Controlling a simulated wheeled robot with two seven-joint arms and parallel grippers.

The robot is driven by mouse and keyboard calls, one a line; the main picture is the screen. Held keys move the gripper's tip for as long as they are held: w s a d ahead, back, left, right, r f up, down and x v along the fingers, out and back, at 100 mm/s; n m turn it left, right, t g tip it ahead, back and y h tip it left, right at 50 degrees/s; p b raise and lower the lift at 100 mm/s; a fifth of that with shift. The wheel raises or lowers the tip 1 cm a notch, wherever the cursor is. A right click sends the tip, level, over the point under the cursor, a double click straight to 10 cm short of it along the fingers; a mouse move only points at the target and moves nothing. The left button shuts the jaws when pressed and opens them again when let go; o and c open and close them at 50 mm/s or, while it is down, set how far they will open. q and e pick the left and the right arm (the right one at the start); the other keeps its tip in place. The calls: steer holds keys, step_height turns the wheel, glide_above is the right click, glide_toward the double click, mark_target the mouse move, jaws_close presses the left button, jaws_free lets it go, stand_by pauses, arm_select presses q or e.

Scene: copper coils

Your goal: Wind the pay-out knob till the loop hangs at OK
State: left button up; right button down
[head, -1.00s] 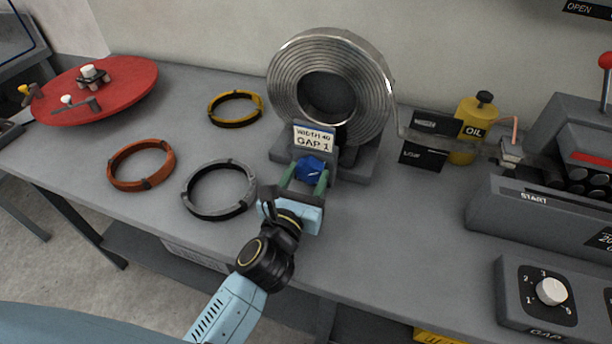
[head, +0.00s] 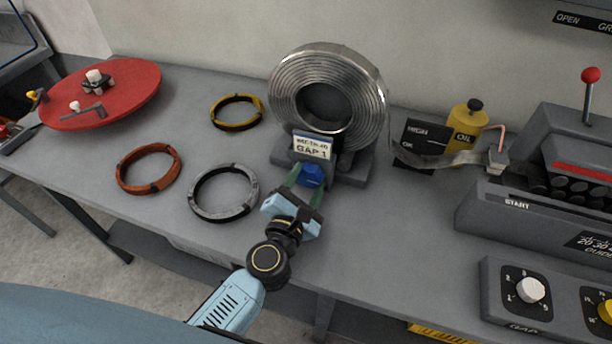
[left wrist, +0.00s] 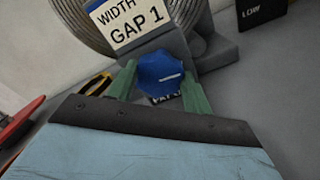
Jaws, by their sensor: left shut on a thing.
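The blue pay-out knob (head: 312,176) sits low on the front of the coil stand, under a card reading GAP 1. My left gripper (head: 308,174) is shut on it, one green finger on each side. In the left wrist view the knob (left wrist: 162,74) shows a white pointer line. The metal strip loop (head: 447,160) sags from the coil (head: 372,92) to the machine at right. It crosses the lower part of the black gauge board (head: 425,131). HIGH and OK show above the strip; LOW is covered in the head view. My right gripper is out of view.
A yellow oil can (head: 466,122) stands behind the strip. Orange (head: 148,186), grey (head: 222,213) and yellow (head: 237,126) rings lie left of the stand. A red turntable (head: 130,83) is far left. A dial box (head: 500,300) is at front right.

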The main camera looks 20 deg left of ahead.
arm_select(q)
steer(key=shift+m+p, duration=0.6)
steer(key=shift+m, duration=0.7)
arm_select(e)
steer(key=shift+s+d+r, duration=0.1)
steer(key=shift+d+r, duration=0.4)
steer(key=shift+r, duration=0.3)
arm_select(q)
steer(key=o, duration=1)
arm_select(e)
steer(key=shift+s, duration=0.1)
arm_select(q)
steer(key=shift+s, duration=0.1)
steer(key=s+b, duration=0.1)
steer(key=s, duration=1.2)
steer(key=shift+s+a+b, duration=0.15)
steer(key=shift+a+b, duration=0.05)
steer(key=shift+b, duration=0.15)
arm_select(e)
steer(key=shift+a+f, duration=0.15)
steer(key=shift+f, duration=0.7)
